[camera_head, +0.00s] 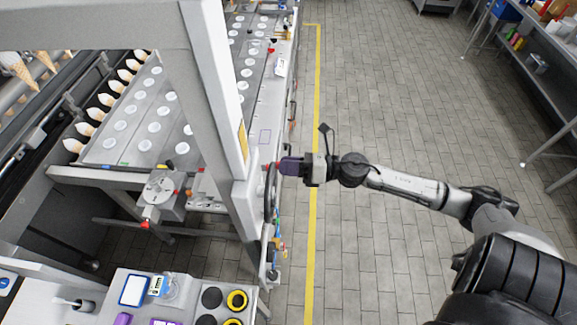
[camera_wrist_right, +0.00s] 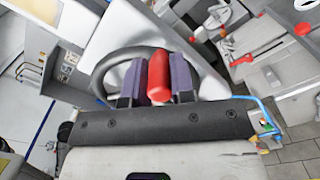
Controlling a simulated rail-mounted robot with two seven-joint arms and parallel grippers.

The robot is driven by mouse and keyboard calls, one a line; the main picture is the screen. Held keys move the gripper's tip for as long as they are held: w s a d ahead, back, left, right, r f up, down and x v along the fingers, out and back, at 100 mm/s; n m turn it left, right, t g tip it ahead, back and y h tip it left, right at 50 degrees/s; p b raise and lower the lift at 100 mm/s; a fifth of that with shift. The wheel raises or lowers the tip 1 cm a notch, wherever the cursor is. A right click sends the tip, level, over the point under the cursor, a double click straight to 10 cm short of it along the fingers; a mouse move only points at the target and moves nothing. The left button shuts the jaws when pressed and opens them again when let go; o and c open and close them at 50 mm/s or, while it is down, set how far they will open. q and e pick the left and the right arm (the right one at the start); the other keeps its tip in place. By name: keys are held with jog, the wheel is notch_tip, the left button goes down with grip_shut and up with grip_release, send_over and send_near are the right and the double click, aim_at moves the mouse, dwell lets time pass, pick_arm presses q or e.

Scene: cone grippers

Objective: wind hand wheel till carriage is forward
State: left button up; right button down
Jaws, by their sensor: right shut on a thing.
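The hand wheel (camera_head: 270,192) is on the side of the machine frame and shows nearly edge-on in the head view. In the right wrist view, its dark rim (camera_wrist_right: 103,71) curves behind the fingers. My right gripper (camera_head: 283,167) is at the top of the wheel. In the right wrist view, the purple fingers of my right gripper (camera_wrist_right: 159,84) are shut on the wheel's red handle (camera_wrist_right: 159,77), one on each side. I cannot tell which part is the carriage. My left gripper is not in view.
The machine's pale upright (camera_head: 222,110) stands left of the wheel. A plate with rows of white discs (camera_head: 140,110) and several cones (camera_head: 85,129) lies beyond it. A bench (camera_head: 105,305) with small devices is at the front left. The tiled floor (camera_head: 390,100) to the right is clear.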

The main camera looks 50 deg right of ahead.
aim_at(273, 170)
jog(key=a+r+n, duration=0.1)
jog(key=n, duration=0.1)
jog(key=s+r+n, duration=0.1)
jog(key=n, duration=0.2)
jog(key=a+r+n, duration=0.1)
jog(key=n, duration=0.1)
jog(key=shift+s+a+r+p, duration=0.15)
jog(key=shift+s+a+p, duration=0.2)
jog(key=shift+s, duration=0.05)
jog(key=shift+s+a+r+n, duration=0.1)
jog(key=shift+s+a+n, duration=0.2)
jog(key=shift+n, duration=0.6)
jog(key=c, duration=1)
grip_release()
jog(key=shift+o, duration=0.2)
